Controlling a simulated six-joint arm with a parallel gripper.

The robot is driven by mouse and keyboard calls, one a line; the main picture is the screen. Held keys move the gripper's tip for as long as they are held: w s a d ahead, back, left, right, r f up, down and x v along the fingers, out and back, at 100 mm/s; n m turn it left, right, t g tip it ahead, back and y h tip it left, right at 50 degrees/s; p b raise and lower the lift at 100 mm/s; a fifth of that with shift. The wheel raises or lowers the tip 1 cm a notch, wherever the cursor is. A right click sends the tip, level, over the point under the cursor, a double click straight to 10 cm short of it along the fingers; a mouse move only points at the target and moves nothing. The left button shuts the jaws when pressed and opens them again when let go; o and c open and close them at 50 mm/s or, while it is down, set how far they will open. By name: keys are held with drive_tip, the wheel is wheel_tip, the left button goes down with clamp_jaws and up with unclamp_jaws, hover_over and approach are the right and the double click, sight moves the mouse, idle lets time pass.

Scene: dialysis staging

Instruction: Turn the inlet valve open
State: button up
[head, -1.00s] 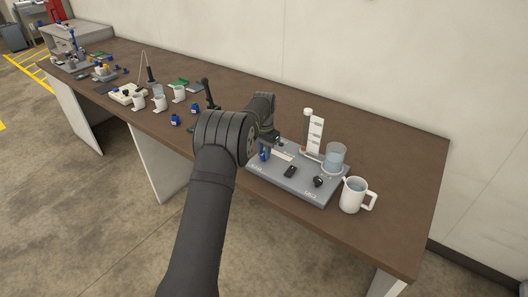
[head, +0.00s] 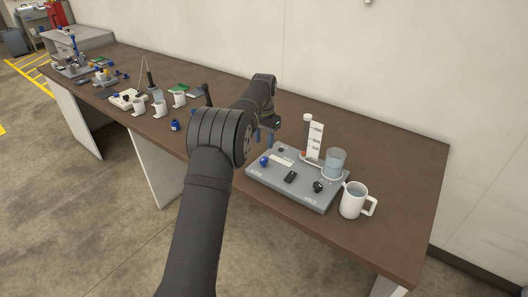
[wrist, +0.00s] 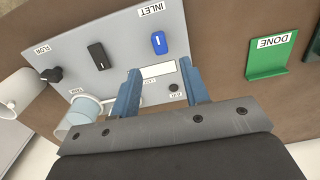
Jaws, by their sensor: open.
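The inlet valve is a blue knob (wrist: 159,43) beside the INLET label (wrist: 151,10) on a grey panel (wrist: 80,22). In the wrist view its long side runs nearly up and down, slightly tilted. In the head view the blue knob (head: 264,161) sits at the panel's left front. My gripper (wrist: 162,72) has its two blue fingers apart with nothing held between them. In the head view my gripper (head: 265,134) hangs above the panel, behind the knob and apart from it. The knob is in clear sight in both views.
The panel also carries a black switch (head: 290,176), a black knob (head: 318,186), a white column (head: 315,138) and a clear beaker (head: 335,163). A white mug (head: 354,200) stands at its right. A green DONE holder (wrist: 270,54) shows in the wrist view.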

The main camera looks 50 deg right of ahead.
wheel_tip(320, 180, up, 9)
hover_over(264, 158)
drive_tip(key=shift+a, duration=0.1)
idle(0.3)
wheel_tip(264, 158, down, 18)
drive_tip(key=shift+r, duration=0.25)
idle(0.4)
drive_tip(key=shift+r, duration=0.1)
